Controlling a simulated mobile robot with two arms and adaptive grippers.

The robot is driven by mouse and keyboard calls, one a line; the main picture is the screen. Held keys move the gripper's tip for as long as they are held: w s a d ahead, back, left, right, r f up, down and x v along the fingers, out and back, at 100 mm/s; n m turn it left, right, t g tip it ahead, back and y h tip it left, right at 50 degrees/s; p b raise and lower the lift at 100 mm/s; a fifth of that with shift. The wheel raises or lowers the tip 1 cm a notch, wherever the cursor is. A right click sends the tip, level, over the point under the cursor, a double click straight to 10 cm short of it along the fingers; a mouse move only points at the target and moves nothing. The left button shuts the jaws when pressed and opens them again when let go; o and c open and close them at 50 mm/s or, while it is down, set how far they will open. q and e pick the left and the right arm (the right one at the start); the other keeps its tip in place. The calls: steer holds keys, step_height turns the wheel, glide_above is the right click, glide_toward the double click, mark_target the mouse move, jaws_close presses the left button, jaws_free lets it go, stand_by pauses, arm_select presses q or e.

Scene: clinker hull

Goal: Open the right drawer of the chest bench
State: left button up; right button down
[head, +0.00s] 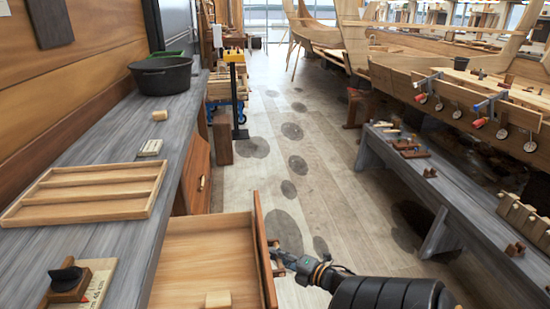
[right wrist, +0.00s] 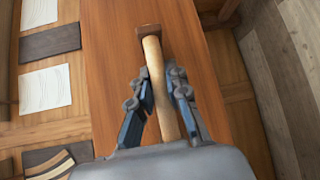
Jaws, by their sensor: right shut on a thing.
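The chest bench (head: 115,235) runs along the left with a grey plank top. Its nearer drawer (head: 205,250) stands pulled out into the aisle, with its inside showing and a small wooden block (head: 218,299) in it. My right gripper (head: 278,257) is at the outer side of the drawer front (head: 262,245). In the right wrist view my right gripper (right wrist: 163,105) is shut on the round wooden bar handle (right wrist: 153,55), one finger on each side. My left gripper is not in view.
Farther along is another wooden front (head: 196,165) with a handle. On the bench are a divided wooden tray (head: 90,192), a dark tub (head: 160,74) and small blocks. A grey workbench (head: 440,180) stands right. The aisle floor (head: 315,160) between is clear.

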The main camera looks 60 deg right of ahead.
steer(key=c, duration=1.3)
jaws_free()
steer(key=s+a+r, duration=0.1)
steer(key=s, duration=1.1)
steer(key=shift+r, duration=0.35)
steer(key=shift+w, duration=0.1)
